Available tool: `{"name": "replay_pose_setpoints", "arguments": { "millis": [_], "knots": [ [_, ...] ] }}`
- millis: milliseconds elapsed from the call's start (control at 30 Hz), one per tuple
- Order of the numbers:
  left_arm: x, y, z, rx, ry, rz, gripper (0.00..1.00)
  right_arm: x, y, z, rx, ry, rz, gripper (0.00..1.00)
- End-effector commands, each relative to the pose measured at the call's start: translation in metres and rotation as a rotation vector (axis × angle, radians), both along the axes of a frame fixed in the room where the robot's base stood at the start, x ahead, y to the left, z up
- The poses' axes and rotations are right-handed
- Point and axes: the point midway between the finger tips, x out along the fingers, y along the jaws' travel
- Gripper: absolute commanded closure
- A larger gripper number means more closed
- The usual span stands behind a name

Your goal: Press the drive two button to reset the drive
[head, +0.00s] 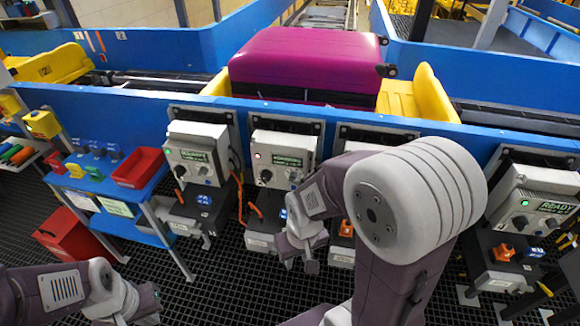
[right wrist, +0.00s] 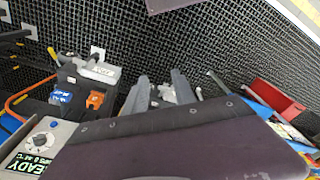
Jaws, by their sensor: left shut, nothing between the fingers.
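Several grey drive boxes hang along the blue conveyor wall. The second box from the left (head: 284,158) shows a red light and a green-lit display; I cannot read its number. The first box (head: 196,153) shows a green light. My right gripper (head: 300,252) is below and slightly right of the second box, apart from it. Its two fingers show apart in the right wrist view (right wrist: 160,92), with nothing clearly held. My left gripper (head: 142,304) is low at the left, far from the boxes, shut, its fingertips hard to see.
My right arm hides most of the third box (head: 362,146). A fourth box (head: 535,200) reads READY. A magenta suitcase (head: 305,62) lies on the conveyor behind. A blue table (head: 150,190) with a red bin (head: 138,167) stands left. Orange cables hang between the boxes.

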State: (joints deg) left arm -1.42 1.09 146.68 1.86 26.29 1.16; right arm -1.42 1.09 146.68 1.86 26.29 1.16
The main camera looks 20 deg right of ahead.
Motion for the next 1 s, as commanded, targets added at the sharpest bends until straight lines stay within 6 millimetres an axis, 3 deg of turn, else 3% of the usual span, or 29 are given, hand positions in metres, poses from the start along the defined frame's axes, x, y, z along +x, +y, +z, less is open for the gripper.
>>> {"name": "replay_pose_setpoints", "arguments": {
  "millis": [167, 267, 300, 1000],
  "knots": [
    [0.0000, 0.0000, 0.0000, 0.000, 0.000, 0.000, 1.00, 0.0000, 0.0000, 0.0000, 0.000, 0.000, 0.000, 0.68],
    [0.0000, 0.0000, 0.0000, 0.000, 0.000, 0.000, 1.00, 0.0000, 0.0000, 0.0000, 0.000, 0.000, 0.000, 0.96],
    [0.0000, 0.0000, 0.0000, 0.000, 0.000, 0.000, 1.00, 0.0000, 0.0000, 0.0000, 0.000, 0.000, 0.000, 1.00],
    [0.0000, 0.0000, 0.0000, 0.000, 0.000, 0.000, 1.00, 0.0000, 0.0000, 0.0000, 0.000, 0.000, 0.000, 1.00]
  ]
}}
